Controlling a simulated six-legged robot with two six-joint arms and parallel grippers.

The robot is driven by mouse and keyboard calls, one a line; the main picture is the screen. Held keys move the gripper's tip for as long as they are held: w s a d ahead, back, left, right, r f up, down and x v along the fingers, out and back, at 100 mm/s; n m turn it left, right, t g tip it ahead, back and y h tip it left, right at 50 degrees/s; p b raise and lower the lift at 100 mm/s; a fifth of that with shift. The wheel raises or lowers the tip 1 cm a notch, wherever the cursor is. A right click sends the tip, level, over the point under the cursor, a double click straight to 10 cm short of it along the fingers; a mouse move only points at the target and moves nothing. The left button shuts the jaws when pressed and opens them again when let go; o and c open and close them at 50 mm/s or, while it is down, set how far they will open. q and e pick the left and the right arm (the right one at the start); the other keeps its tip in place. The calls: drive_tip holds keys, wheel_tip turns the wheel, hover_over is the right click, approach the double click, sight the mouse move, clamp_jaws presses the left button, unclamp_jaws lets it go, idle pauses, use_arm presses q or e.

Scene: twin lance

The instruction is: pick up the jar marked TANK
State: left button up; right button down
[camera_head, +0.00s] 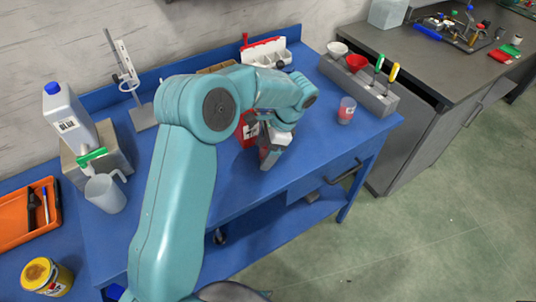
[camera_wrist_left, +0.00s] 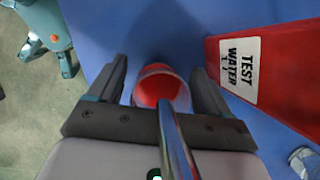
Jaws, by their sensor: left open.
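My left gripper (camera_head: 269,153) is low over the blue table near its front edge, pointing down. In the left wrist view its two fingers (camera_wrist_left: 160,78) are open, one on each side of a small round jar with a red inside (camera_wrist_left: 158,90). A gap shows between the jar and the fingers. No marking can be read on this jar. A similar clear jar with red in it (camera_head: 346,111) stands on the table to the right; its label is too small to read. My right gripper is not in view.
A red container labelled TEST WATER (camera_wrist_left: 285,75) stands close beside the gripper. A grey rack with funnels and screwdrivers (camera_head: 372,95) is at the right. A clear jug (camera_head: 105,194) and white bottle (camera_head: 70,112) are at the left.

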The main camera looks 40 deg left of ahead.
use_arm(q)
drive_tip(key=shift+a+f, duration=0.1)
drive_tip(key=shift+f, duration=0.05)
drive_tip(key=shift+s, duration=0.15)
drive_tip(key=shift+c, duration=0.3)
drive_tip(key=c, duration=1.1)
